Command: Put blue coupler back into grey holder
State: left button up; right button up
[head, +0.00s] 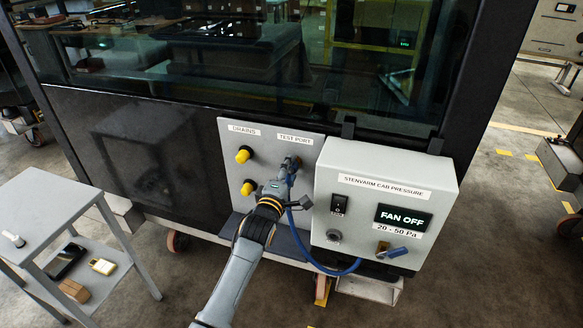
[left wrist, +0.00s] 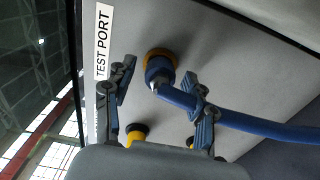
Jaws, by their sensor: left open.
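The blue coupler (head: 291,180) is at the test port on the grey panel, partly hidden by my gripper in the head view. In the left wrist view the coupler (left wrist: 160,73) sits against a yellow-brown ring, with its blue hose leading right. My right gripper is not in view.
The control box (head: 385,185) juts out right of the port; its display reads FAN OFF. Two yellow drain knobs (head: 243,155) are left of the port. A blue-handled valve (head: 397,252) is low right. The hose (head: 318,264) loops below. A grey trolley (head: 50,210) stands left.

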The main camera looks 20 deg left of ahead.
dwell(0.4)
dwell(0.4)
pick_arm(q)
grip_shut()
jog(key=shift+s+p, duration=0.1)
jog(key=shift+p, duration=0.2)
